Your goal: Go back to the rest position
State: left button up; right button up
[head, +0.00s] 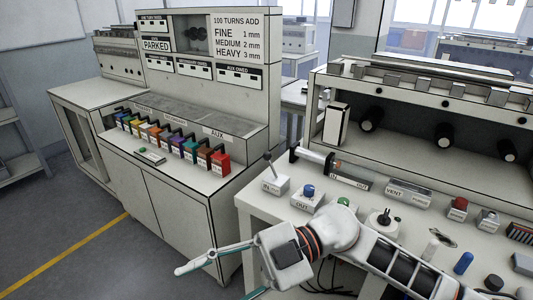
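My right arm reaches in from the lower right, in front of the right-hand bench. Its white and grey gripper (217,282) points left over the floor gap between the bench and the left cabinet. One finger stretches out to the left. The other shows only in part at the bottom edge, well apart from the first, and nothing is seen between them. My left gripper is not in view.
The bench (258,204) carries a lever box (269,184), a blue button marked OUT (308,193), a clear cylinder (345,173) and a red button (457,208). A cabinet (170,190) at left holds a row of coloured blocks (190,149). Grey floor (45,235) is clear at lower left.

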jog(key=w+d+r+m+t+y, duration=0.3)
jog(key=w+m+t+y, duration=0.5)
jog(key=t, duration=0.4)
jog(key=w+d+f+m+t+h, duration=0.4)
jog(key=d+f+m+t+h, duration=0.2)
jog(key=f+m, duration=0.1)
jog(key=w+d+f+m+t+h, duration=0.4)
jog(key=d+f+m+t+h, duration=0.15)
jog(key=f+m, duration=0.2)
jog(key=s+d+f+m+g+h, duration=0.1)
jog(key=s+d+f+g+h, duration=0.1)
jog(key=s+d+f, duration=0.3)
jog(key=s+d+f+m+g+h, duration=0.1)
jog(key=s+d+f+h, duration=0.3)
jog(key=f, duration=0.9)
jog(key=s+d+f+m+g+h, duration=0.1)
jog(key=s+d+f+g+h, duration=0.1)
jog(key=s+d+f, duration=0.4)
notch_tip(320, 180, down, 4)
jog(key=shift+d+r+g+h, duration=0.1)
jog(key=shift+d+g+h, duration=0.25)
jog(key=shift+h, duration=0.4)
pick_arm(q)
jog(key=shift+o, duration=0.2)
pick_arm(e)
jog(key=shift+w, duration=0.1)
